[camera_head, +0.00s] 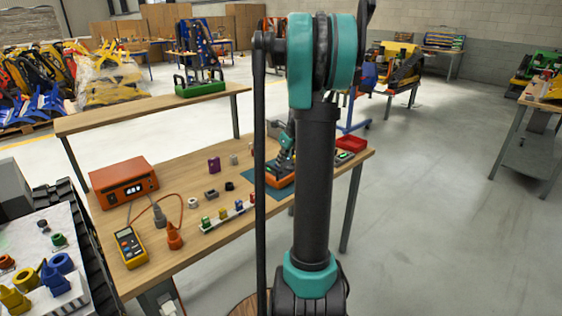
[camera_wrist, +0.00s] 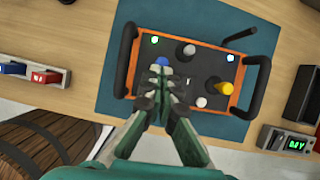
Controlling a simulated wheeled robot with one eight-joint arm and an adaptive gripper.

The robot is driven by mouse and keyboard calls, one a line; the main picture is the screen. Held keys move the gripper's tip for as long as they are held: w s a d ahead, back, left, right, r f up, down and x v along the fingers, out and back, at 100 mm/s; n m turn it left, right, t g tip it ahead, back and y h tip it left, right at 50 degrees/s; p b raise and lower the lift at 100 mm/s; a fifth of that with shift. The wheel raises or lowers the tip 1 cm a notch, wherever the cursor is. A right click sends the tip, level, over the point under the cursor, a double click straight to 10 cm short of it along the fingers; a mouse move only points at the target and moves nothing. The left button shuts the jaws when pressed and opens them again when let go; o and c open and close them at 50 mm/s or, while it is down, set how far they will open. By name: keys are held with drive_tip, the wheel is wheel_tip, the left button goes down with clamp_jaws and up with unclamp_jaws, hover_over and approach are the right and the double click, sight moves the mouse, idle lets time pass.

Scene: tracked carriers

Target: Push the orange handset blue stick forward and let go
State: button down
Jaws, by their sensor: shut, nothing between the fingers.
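The orange handset (camera_wrist: 238,97) lies on a blue mat in the wrist view, with a black face and black handles at both sides. Its blue stick (camera_wrist: 163,61) shows just beyond my fingertips. My gripper (camera_wrist: 160,71) is shut and empty, over the handset's left part and close behind the blue stick; I cannot tell whether it touches it. A yellow stick (camera_wrist: 226,88) and a dark grey knob (camera_wrist: 187,50) stand to the right. In the head view the handset (camera_head: 280,181) is at the bench's right part, partly hidden by my arm and gripper (camera_head: 283,163).
The blue mat (camera_wrist: 112,92) surrounds the handset. A meter with green digits (camera_wrist: 285,141) is at lower right; red (camera_wrist: 46,76) and blue (camera_wrist: 12,68) blocks are at left. In the head view an orange box (camera_head: 124,182) and yellow multimeter (camera_head: 130,246) stand left on the bench (camera_head: 170,145).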

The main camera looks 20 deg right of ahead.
drive_tip(key=shift+r, duration=0.15)
idle(0.4)
drive_tip(key=shift+r, duration=0.65)
drive_tip(key=s+d+r, duration=0.4)
drive_tip(key=s+r, duration=0.3)
drive_tip(key=s, duration=0.3)
drive_tip(key=shift+s+d, duration=0.15)
drive_tip(key=shift+d, duration=0.1)
drive_tip(key=s+a+f+n+h, duration=0.1)
drive_tip(key=s+a+f+n, duration=0.7)
drive_tip(key=n, duration=0.7)
drive_tip(key=s+a+f+n, duration=0.8)
drive_tip(key=s+a+n, duration=0.5)
drive_tip(key=n, duration=0.3)
drive_tip(key=shift+a+f+h, duration=0.25)
drive_tip(key=shift+a+h, duration=0.15)
drive_tip(key=shift+a, duration=0.5)
